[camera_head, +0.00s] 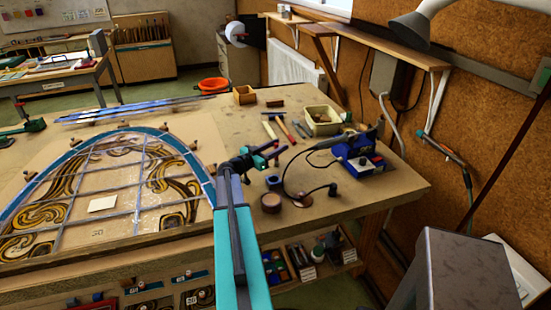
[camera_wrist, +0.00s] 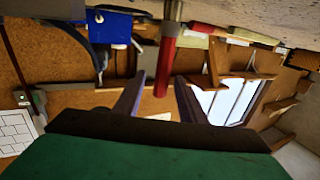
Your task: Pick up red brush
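The red brush (camera_head: 284,129) lies on the workbench among other tools, right of the arched leaded panel. In the wrist view, which is turned upside down, the red handle of the brush (camera_wrist: 165,66) points toward me, with a metal-coloured part behind it. My gripper (camera_head: 281,150) is just at the near end of the brush, low over the bench. In the wrist view my gripper (camera_wrist: 160,80) is open, and the handle shows between its two fingers with gaps on both sides. I cannot tell how far the handle reaches in between them.
A blue soldering station (camera_head: 358,154) with a black cable stands to the right. A cream tub (camera_head: 322,121) is behind it. A yellow-handled tool (camera_head: 269,130) lies left of the brush. The leaded panel (camera_head: 110,190) fills the left. A round tin (camera_head: 271,202) is nearer the front edge.

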